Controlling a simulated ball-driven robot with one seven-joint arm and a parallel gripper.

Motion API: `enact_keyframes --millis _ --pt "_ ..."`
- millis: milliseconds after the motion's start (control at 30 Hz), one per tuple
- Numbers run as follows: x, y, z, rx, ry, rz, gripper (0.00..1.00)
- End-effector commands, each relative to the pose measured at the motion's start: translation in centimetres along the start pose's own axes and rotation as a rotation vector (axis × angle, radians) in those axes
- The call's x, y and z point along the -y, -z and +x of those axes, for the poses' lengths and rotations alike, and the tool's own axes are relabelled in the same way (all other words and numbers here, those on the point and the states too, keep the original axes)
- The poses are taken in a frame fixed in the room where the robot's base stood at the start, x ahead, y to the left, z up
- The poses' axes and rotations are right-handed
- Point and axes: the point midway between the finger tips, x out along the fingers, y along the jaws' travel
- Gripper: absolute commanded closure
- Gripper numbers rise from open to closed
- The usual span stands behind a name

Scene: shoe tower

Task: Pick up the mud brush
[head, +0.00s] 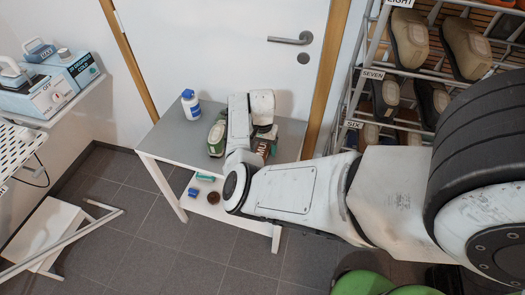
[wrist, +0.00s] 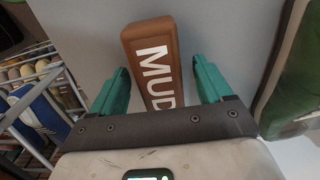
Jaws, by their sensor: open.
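The mud brush (wrist: 151,64) is a brown block with white "MUD" lettering, lying on the grey table top. In the wrist view it lies between the two green fingers of my gripper (wrist: 160,82), with a gap on each side, its near end hidden by the gripper's dark bar. In the head view only a small brown part of the mud brush (head: 264,148) shows beside my arm, on the right side of the table (head: 172,135). My gripper is open above it; in the head view my arm largely hides it.
A green-and-white shoe (head: 217,139) stands left of the brush, and a white-and-blue bottle (head: 191,104) stands farther back left. Small items, including a blue block (head: 194,192), sit on the lower shelf. A shoe rack (head: 352,125) stands to the right. A door (head: 230,50) is behind the table.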

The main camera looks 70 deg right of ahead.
Motion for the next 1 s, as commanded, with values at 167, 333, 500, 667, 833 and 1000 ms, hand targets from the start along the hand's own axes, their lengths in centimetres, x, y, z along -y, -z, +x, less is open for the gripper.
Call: enact_keyframes --millis 167,333,500,667,833,1000 --pt "-0.03 0.0 -0.01 0.0 0.0 0.0 0.33" --pt "-0.03 0.0 -0.02 0.0 0.0 0.0 0.49" --pt "-0.02 0.0 -0.03 0.0 0.0 0.0 0.65" --pt "-0.02 0.0 -0.03 0.0 0.0 0.0 0.8" --pt "-0.01 0.01 -0.06 0.0 0.0 0.0 0.81" --pt "0.0 0.05 -0.44 -0.002 0.0 0.0 0.81"
